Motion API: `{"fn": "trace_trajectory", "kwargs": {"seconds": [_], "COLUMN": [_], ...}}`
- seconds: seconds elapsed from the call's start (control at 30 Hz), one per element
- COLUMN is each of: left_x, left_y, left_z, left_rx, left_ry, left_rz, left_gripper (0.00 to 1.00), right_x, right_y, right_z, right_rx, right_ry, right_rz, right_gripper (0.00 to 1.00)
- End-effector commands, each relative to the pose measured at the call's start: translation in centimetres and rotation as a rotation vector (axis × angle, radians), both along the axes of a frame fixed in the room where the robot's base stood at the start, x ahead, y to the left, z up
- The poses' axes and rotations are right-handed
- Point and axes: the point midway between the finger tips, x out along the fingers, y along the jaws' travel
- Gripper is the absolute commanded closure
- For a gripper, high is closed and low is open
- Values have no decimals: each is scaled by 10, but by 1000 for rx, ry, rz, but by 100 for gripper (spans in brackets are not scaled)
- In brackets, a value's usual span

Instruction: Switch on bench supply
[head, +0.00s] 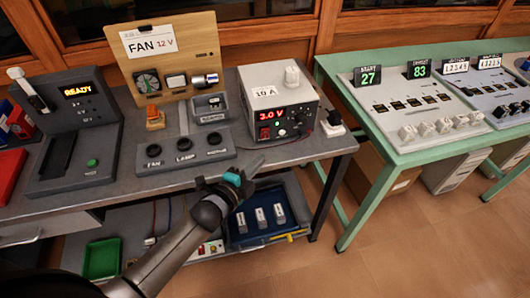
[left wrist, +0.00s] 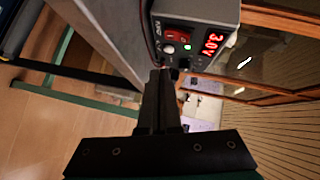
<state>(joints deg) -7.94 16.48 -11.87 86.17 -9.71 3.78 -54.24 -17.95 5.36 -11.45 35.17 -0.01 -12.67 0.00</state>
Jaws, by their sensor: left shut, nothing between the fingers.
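The bench supply (head: 254,93) is a grey box at the back of the dark bench. Its red display (head: 271,114) reads 3.0 V. A red rocker switch (head: 264,133) sits at the lower left of its front panel. In the left wrist view the supply (left wrist: 196,10) is at the upper right, with the lit red switch (left wrist: 177,37) and a small green light. My left gripper (head: 261,161) is shut and empty, in front of and below the supply. Its closed fingers (left wrist: 158,75) appear just short of the panel, apart from the switch. My right gripper is not in view.
A fan board (head: 195,45) and a block with FAN and LAMP buttons (head: 185,152) stand left of the supply. A READY console (head: 75,115) is further left. A dark plug-like object (head: 332,124) stands right of the supply. A green table (head: 400,150) is at right.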

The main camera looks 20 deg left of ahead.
Motion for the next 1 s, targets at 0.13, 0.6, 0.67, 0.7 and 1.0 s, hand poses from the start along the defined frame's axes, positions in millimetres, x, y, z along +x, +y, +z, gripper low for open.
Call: {"fn": "trace_trajectory", "kwargs": {"seconds": [0.13,0.6,0.67,0.7,1.0], "left_x": [-27,-62,-62,-62,-62], "left_y": [5,12,12,12,11], "left_z": [1,2,2,2,2], "left_rx": [0,0,0,0,-1], "left_ry": [3,-1,-1,-1,-1], "left_rz": [0,-1,-1,-1,-1], "left_gripper": [100,100,100,100,100], "right_x": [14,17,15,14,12], "right_y": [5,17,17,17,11], "right_z": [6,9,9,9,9], "right_rx": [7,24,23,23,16], "right_ry": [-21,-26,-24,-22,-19], "right_rz": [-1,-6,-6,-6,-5], "right_gripper": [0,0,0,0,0]}}
